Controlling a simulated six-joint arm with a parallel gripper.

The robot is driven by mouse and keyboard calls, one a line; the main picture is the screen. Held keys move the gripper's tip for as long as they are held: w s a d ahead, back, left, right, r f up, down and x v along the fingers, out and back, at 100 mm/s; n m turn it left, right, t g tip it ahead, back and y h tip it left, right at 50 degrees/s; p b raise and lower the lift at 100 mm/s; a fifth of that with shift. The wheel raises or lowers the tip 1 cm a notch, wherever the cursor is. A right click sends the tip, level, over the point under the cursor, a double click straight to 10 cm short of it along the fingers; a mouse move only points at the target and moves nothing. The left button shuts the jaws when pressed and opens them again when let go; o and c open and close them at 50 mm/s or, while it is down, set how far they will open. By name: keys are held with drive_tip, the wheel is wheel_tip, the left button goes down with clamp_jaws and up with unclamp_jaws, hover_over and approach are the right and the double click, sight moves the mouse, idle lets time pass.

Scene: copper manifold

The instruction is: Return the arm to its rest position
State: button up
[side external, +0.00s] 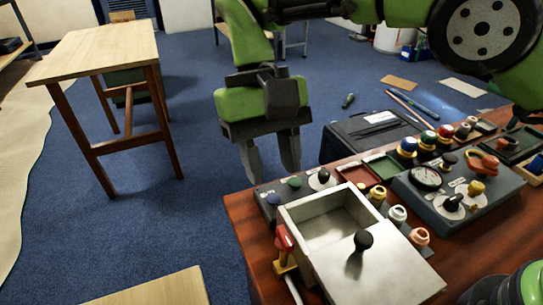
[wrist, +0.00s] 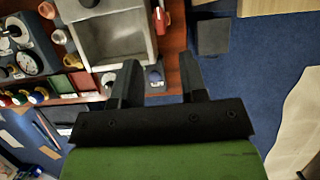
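My gripper (side external: 271,172) hangs fingers-down in the side external view, in front of the bench's far left corner and beside the metal box. Its two dark fingers are apart with nothing between them. The rest position itself is not marked in either view.
The wooden bench (side external: 245,225) carries an open metal box (side external: 330,215) with a black-knobbed lid (side external: 390,275), a red-handled lever (side external: 284,245), a gauge panel (side external: 428,190) and several coloured knobs. A wooden table (side external: 95,50) stands at the left. Blue floor (side external: 190,225) lies open between.

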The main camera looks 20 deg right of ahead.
drive_tip(key=s+d+r+m+t+y, duration=0.15)
drive_tip(key=d+r+t, duration=0.35)
drive_tip(key=d+r, duration=0.85)
drive_tip(key=s+d+m+t, duration=0.2)
drive_tip(key=s+d+t, duration=0.4)
drive_tip(key=s+d, duration=0.3)
drive_tip(key=s+f, duration=0.1)
drive_tip(key=s, duration=0.3)
drive_tip(key=shift+s+m+t, duration=0.25)
drive_tip(key=shift+m+t, duration=0.1)
drive_tip(key=shift+t, duration=0.05)
drive_tip(key=shift+y, duration=0.25)
